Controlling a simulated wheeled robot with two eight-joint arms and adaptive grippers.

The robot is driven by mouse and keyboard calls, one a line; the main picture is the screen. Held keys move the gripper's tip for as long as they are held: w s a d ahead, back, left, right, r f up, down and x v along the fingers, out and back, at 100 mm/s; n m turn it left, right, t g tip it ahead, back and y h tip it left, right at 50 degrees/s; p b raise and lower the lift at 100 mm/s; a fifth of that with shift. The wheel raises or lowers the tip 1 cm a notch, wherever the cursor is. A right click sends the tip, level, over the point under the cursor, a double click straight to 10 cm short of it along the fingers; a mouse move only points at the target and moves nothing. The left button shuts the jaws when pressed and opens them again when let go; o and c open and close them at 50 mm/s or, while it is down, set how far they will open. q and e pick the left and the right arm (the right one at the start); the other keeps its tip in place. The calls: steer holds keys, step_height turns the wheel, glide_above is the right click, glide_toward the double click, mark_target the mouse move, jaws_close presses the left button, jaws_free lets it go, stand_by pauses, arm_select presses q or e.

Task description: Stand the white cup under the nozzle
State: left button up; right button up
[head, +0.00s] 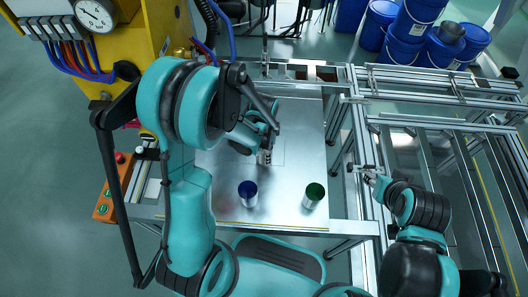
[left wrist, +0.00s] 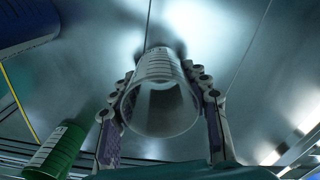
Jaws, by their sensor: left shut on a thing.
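My left gripper (head: 265,156) is over the metal table, largely hidden by my own arm. In the left wrist view it (left wrist: 163,125) is shut on the white cup (left wrist: 160,68), with one finger on each side. The cup's open rim faces the wrist camera. Only a small light part of the cup (head: 265,158) shows in the head view. I cannot tell whether its base touches the table. My right gripper (head: 362,173) is by the aluminium frame at the right, too small to tell its state. I cannot clearly make out the nozzle.
A blue cup (head: 248,197) and a green cup (head: 314,195) stand on the front of the metal table (head: 283,212). Aluminium rails (head: 440,92) run along the right. A yellow machine (head: 150,45) with hoses stands at the left. Blue buckets (head: 408,28) stand at the back right.

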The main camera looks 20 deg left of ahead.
arm_select(q)
steer(key=o, duration=0.8)
steer(key=shift+f, duration=0.1)
steer(key=shift+o, duration=0.2)
